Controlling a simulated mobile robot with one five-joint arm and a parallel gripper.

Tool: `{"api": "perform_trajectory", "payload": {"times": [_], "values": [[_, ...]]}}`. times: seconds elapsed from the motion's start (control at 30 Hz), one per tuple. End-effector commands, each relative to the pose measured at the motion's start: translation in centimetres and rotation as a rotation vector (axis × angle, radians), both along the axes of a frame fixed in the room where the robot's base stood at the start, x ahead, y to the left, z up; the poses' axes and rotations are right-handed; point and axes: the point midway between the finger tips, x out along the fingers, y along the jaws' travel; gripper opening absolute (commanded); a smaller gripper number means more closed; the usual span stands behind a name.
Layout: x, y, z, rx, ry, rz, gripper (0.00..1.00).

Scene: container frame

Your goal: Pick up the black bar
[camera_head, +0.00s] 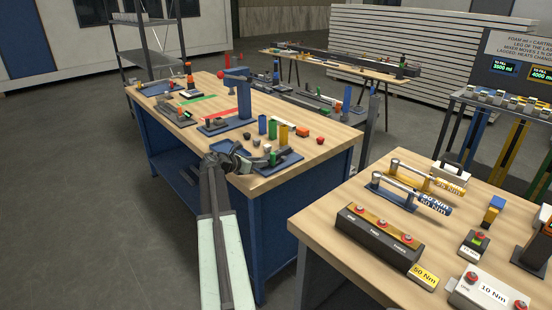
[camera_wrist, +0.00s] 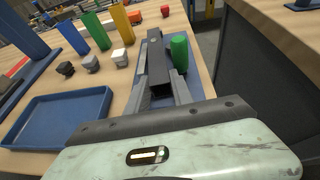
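The black bar (camera_wrist: 157,62) is a dark, square-sided bar seen in the wrist view, over a blue tray or board (camera_wrist: 138,97) on the wooden workbench. My gripper (camera_wrist: 160,82) has one grey finger along each side of it. Little or no gap shows between fingers and bar, and I cannot tell whether they press on it. A green cylinder (camera_wrist: 180,52) stands close against the bar's right side. In the head view my gripper (camera_head: 232,158) is at the bench's near edge, and I cannot make out the bar there.
In the wrist view an empty blue tray (camera_wrist: 62,118) lies left, with small dark and pale blocks (camera_wrist: 91,63) and blue, yellow and orange pieces behind it. In the head view a second wooden table (camera_head: 320,222) with switch boxes stands right, across a narrow gap.

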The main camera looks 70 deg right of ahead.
Motion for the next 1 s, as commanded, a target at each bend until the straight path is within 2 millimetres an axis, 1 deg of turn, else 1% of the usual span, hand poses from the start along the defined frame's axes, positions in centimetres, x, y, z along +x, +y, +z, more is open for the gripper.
{"api": "perform_trajectory", "payload": {"times": [0.03, 0.07, 0.1, 0.37, 0.47, 0.57, 0.67, 0.8, 0.9, 1.0], "values": [[0.0, 0.0, 0.0, 0.0, 0.0, -0.001, 0.1], [0.0, 0.0, 0.0, 0.0, 0.0, -0.001, 0.02], [0.0, 0.0, 0.0, 0.0, 0.0, -0.001, 0.0], [-0.1, 0.0, 0.1, 0.0, 0.0, -0.001, 0.0], [-0.1, 0.0, 0.8, 0.0, 0.0, -0.002, 0.0], [-0.1, 0.0, 2.1, 0.0, 0.0, -0.002, 0.0], [-0.1, 0.0, 4.0, 0.0, 0.0, -0.002, 0.0], [-0.1, 0.0, 7.1, 0.0, 0.0, -0.002, 0.0], [-0.1, 0.0, 9.0, 0.0, 0.0, -0.002, 0.0], [-0.1, 0.0, 10.1, 0.0, 0.0, -0.002, 0.0]]}}
